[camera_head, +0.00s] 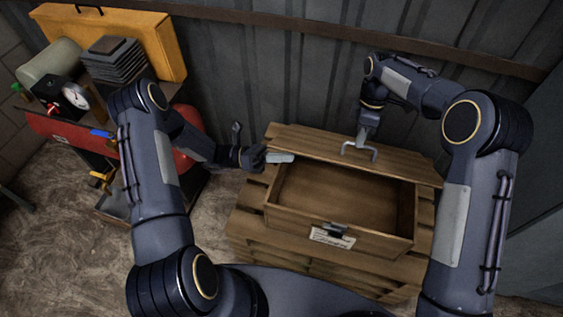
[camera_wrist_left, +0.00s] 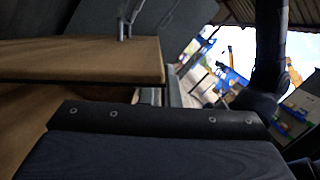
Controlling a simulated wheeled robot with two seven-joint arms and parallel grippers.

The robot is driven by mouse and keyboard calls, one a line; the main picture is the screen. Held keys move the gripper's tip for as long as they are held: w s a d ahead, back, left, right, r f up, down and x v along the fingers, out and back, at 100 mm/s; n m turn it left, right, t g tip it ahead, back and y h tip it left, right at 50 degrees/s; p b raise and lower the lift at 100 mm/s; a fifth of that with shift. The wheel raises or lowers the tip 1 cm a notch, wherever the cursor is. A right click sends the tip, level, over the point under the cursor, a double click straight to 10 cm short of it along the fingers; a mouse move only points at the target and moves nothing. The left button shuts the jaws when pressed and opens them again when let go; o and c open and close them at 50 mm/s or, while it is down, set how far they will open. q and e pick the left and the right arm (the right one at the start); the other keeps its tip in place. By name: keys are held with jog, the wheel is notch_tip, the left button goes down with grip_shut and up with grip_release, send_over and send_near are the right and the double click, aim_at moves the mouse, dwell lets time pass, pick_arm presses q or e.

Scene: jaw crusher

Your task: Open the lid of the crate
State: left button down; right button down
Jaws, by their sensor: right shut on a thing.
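The wooden crate (camera_head: 300,226) stands with its inside showing, and the part of it I can see is empty. Its lid (camera_head: 312,140) is raised off the opening and lies along the back side. A metal latch (camera_head: 336,230) and a paper label are on the front wall. The lid also shows in the left wrist view (camera_wrist_left: 85,58).
The crate rests on a wooden pallet-like stack (camera_head: 245,222). A corrugated metal wall (camera_head: 285,65) rises close behind. The floor at the lower left is clear.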

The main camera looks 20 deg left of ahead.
pick_arm(q)
jog(key=shift+w, duration=0.25)
pick_arm(e)
jog(key=shift+w+d+f, duration=0.1)
jog(key=shift+w+f, duration=0.1)
jog(key=shift+f, duration=0.25)
jog(key=shift+w+d+f, duration=0.1)
jog(key=shift+w+f, duration=0.1)
jog(key=shift+f, duration=0.25)
jog(key=c, duration=1.8)
grip_release()
jog(key=shift+w, duration=0.1)
pick_arm(q)
jog(key=shift+w+f, duration=0.15)
jog(key=shift+w, duration=0.2)
pick_arm(e)
jog(key=o, duration=0.3)
jog(key=shift+w+a+f, duration=0.1)
jog(key=shift+w+f, duration=0.05)
jog(key=shift+w, duration=0.1)
pick_arm(q)
jog(key=shift+s, duration=0.1)
pick_arm(e)
jog(key=shift+s+a+r, duration=0.1)
jog(key=shift+s+r, duration=0.05)
jog(key=shift+r, duration=0.1)
